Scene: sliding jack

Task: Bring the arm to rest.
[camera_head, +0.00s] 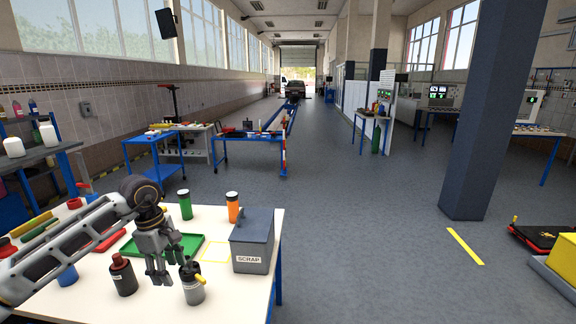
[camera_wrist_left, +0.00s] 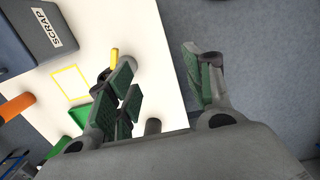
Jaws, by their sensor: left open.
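My left gripper (camera_head: 172,268) hangs fingers down over the white table (camera_head: 225,300), above the front edge of a green tray (camera_head: 190,250). A dark bottle with a red cap (camera_head: 122,277) stands to the left. My right gripper is not in view.
A grey SCRAP bin (camera_head: 250,258) stands right of the gripper, also in the left wrist view (camera_wrist_left: 50,55). A green bottle (camera_head: 185,205) and an orange bottle (camera_head: 233,208) stand behind. A yellow outline (camera_head: 216,246) marks bare table.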

